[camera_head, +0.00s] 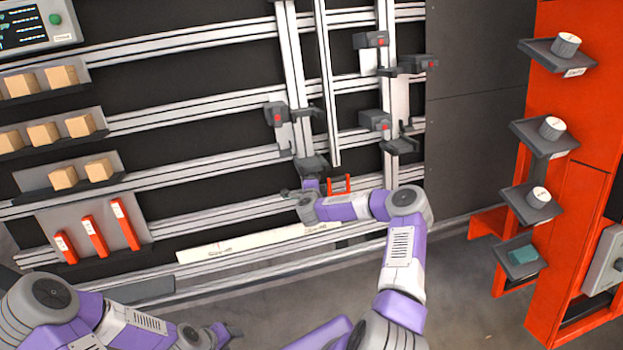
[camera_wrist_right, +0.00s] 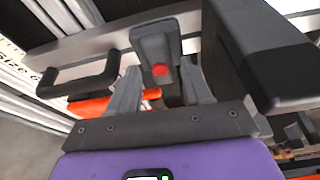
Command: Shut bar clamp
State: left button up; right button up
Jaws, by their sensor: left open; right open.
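Several dark grey clamps with red buttons sit on the upright rails of the gantry; one is the clamp (camera_head: 277,115) at left, another the clamp (camera_head: 375,121) at right. In the right wrist view, a dark grey clamp part with a red button (camera_wrist_right: 156,45) stands between the two fingers of my right gripper (camera_wrist_right: 160,84). The fingers are open on either side of it; contact cannot be told. In the head view, my right gripper (camera_head: 309,188) is at the foot of the left upright, partly hidden by its wrist. My left gripper (camera_head: 222,332) is open and empty, low at front left.
An orange-red handle (camera_head: 341,184) is beside my right gripper. Shelves with wooden blocks (camera_head: 43,132) and red handled pieces (camera_head: 95,236) are at left. An orange post (camera_head: 594,120) with small shelves stands at right. The floor (camera_head: 455,290) between is clear.

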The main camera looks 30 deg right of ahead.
jog(key=s+a+r+p, duration=0.1)
jog(key=s+r+p, duration=0.3)
jog(key=s+p, duration=0.2)
jog(key=shift+s+a, duration=0.35)
jog(key=shift+s, duration=0.2)
